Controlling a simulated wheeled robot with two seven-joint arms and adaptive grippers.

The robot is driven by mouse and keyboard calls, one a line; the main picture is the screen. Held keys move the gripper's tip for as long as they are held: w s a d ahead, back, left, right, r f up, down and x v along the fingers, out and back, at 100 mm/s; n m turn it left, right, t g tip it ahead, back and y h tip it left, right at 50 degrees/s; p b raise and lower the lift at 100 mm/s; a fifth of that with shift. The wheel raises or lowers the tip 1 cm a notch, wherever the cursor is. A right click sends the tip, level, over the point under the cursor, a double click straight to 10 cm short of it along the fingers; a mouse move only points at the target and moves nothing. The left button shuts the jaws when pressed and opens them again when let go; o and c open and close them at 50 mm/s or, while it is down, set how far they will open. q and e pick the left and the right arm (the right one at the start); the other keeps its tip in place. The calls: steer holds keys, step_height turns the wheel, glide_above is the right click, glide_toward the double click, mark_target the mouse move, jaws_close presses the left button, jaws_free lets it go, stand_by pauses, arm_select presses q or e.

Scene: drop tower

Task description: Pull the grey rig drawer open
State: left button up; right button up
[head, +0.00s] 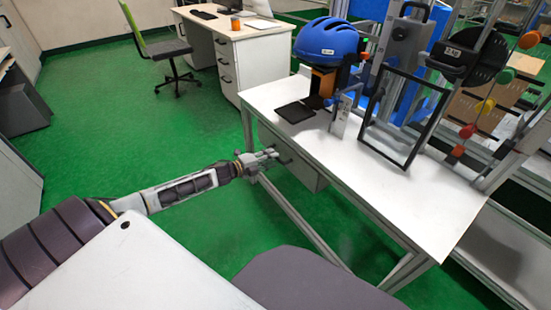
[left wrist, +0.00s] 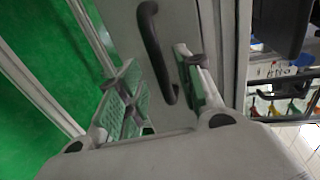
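The grey rig drawer (head: 304,170) sits under the front edge of the white table, and its front looks flush with the frame. Its dark handle (head: 285,159) is largely hidden behind my gripper in the head view. My left gripper (head: 270,155) is at the drawer front. In the left wrist view the black bow handle (left wrist: 157,52) stands out from the grey drawer face (left wrist: 118,20). The fingers of my left gripper (left wrist: 158,75) are apart, one on each side of the handle, with gaps visible. My right gripper is not in view.
On the white table (head: 425,200) stand a blue helmet (head: 327,41) on a rig, a black flat plate (head: 295,112) and a dark upright frame (head: 365,130). Green floor (head: 110,125) is clear to the left.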

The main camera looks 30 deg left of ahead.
arm_select(q)
steer(key=shift+b+x, duration=0.45)
steer(key=shift+x, duration=1.1)
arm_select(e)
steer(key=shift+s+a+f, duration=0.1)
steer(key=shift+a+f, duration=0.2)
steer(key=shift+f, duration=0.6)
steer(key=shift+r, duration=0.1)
arm_select(q)
jaws_close()
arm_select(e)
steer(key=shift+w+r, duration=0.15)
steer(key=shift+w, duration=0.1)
